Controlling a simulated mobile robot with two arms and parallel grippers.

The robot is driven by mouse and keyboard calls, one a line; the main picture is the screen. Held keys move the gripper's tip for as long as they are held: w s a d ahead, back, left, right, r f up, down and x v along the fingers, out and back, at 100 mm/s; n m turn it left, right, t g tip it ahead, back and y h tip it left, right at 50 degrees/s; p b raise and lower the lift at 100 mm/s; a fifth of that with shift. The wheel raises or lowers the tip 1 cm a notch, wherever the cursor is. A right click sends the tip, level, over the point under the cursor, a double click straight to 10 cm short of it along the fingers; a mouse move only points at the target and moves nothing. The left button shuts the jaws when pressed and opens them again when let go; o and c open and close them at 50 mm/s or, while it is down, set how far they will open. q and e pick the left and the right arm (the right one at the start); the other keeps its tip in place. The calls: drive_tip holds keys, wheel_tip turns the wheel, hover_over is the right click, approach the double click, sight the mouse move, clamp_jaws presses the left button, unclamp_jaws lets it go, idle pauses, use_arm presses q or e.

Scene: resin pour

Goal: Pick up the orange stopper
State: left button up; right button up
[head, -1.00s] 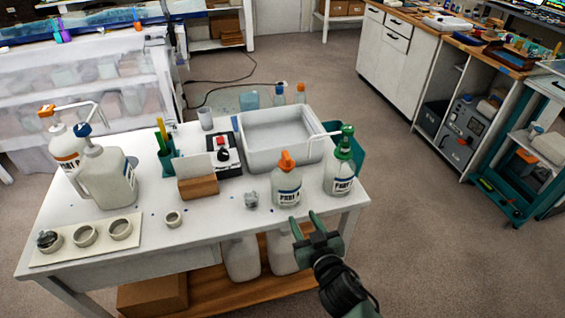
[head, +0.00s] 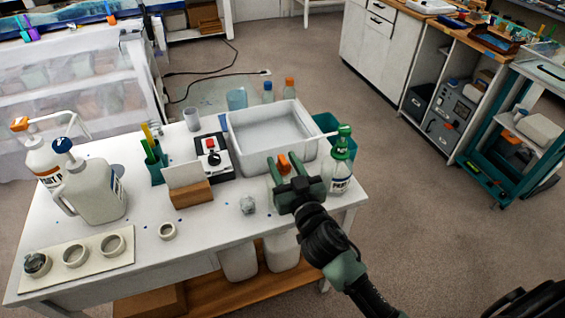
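The orange stopper (head: 283,164) sits upright on a white bottle near the right front of the white table. My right gripper (head: 284,163) is open, its two green fingers showing on either side of the stopper with gaps between. I cannot tell whether the fingers are level with it or still in front of or above it. The gripper now hides most of the bottle below the stopper. My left gripper is not in view.
A green-topped pump bottle (head: 340,167) stands close to the right of the gripper. A grey-white basin (head: 240,140) lies just behind. A wooden block with a card (head: 192,194) and a small clear lump (head: 247,205) are to the left. The front middle of the table is mostly clear.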

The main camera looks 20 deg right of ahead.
sight(280, 156)
drive_tip(key=w, duration=0.2)
drive_tip(key=shift+w+a+r, duration=0.1)
drive_tip(key=shift+w+r, duration=0.1)
drive_tip(key=shift+w, duration=0.15)
drive_tip(key=shift+w+f, duration=0.1)
drive_tip(key=shift+w, duration=0.3)
clamp_jaws()
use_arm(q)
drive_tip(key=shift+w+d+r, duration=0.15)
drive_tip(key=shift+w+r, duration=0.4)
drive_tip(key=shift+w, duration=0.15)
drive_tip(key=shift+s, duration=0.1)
